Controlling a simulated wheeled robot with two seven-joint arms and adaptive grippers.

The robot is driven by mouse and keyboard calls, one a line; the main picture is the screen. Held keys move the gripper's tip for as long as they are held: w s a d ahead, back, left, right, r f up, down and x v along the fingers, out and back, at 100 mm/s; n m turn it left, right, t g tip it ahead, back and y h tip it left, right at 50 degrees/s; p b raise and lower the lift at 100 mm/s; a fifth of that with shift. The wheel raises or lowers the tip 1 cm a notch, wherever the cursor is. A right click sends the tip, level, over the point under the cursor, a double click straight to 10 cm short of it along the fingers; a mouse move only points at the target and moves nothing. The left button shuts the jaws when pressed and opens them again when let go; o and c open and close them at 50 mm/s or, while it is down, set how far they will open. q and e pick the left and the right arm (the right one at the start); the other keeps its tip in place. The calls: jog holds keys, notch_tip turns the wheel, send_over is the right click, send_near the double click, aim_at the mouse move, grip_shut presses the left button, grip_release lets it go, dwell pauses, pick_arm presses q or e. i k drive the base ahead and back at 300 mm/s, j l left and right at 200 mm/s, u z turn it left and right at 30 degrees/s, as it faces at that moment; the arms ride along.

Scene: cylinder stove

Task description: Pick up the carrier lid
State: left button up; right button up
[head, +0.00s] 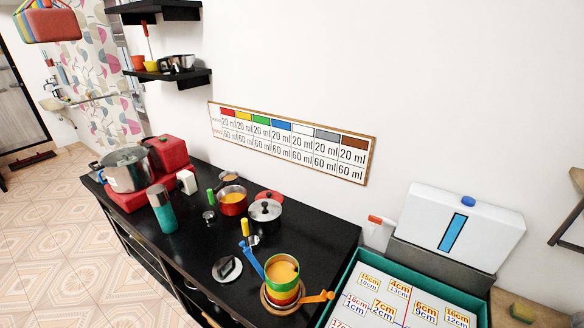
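A round silver lid with a dark handle on top (227,268) lies on the black counter; it looks like the carrier lid. Just right of it stands the stacked carrier (282,290), with red, green and yellow bands and orange-yellow contents showing at its open top. A blue side arm (252,262) sticks out to its left and an orange one (317,298) to its right. The carrier rests on a round brown base. Neither of my grippers is in view.
A large steel pot (127,170) is farther left. A teal-edged tray (345,270) of labelled cards is right.

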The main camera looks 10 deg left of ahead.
aim_at(228, 270)
jog(key=u, duration=1.15)
